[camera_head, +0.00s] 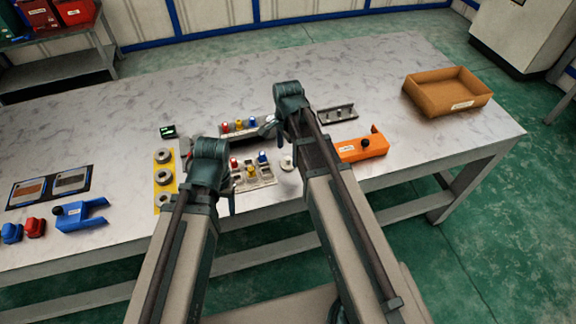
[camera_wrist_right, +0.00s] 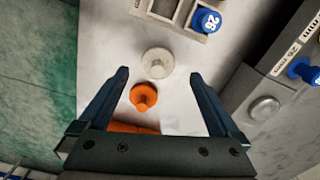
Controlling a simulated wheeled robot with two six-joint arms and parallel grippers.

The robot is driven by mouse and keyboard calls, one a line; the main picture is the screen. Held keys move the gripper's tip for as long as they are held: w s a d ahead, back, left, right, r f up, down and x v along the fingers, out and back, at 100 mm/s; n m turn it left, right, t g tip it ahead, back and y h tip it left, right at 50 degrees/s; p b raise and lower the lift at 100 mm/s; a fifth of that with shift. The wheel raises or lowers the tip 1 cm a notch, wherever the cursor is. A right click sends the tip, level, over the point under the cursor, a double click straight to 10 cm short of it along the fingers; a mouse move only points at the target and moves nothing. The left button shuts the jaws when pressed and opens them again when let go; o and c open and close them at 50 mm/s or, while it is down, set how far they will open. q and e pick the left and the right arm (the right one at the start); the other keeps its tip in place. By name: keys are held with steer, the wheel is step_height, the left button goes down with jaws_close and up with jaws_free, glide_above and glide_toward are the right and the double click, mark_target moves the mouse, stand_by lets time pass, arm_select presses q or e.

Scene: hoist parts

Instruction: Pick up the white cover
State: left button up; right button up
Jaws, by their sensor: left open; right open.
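The white cover (camera_wrist_right: 157,63) is a round off-white disc with a raised knob, lying on the table. In the head view it is a small pale disc (camera_head: 287,163) beside my right forearm. My right gripper (camera_wrist_right: 158,76) is open and empty in the right wrist view. Its two fingers are spread to either side of the cover, and I cannot tell the height left between them. My left gripper (camera_head: 229,192) is open near the front edge of the table, partly hidden by its own wrist.
An orange housing (camera_head: 362,148) stands to the right. A tray with coloured pegs (camera_head: 252,178) is to the left, a grey rail (camera_head: 337,114) behind. A brown box (camera_head: 447,91) stands far right, with clear table before it.

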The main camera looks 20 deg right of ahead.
mark_target(288, 158)
steer(key=f+b, duration=0.1)
steer(key=f, duration=0.1)
steer(key=f+b, duration=0.2)
steer(key=shift+s, duration=0.2)
steer(key=shift+r, duration=0.15)
steer(key=c, duration=1.3)
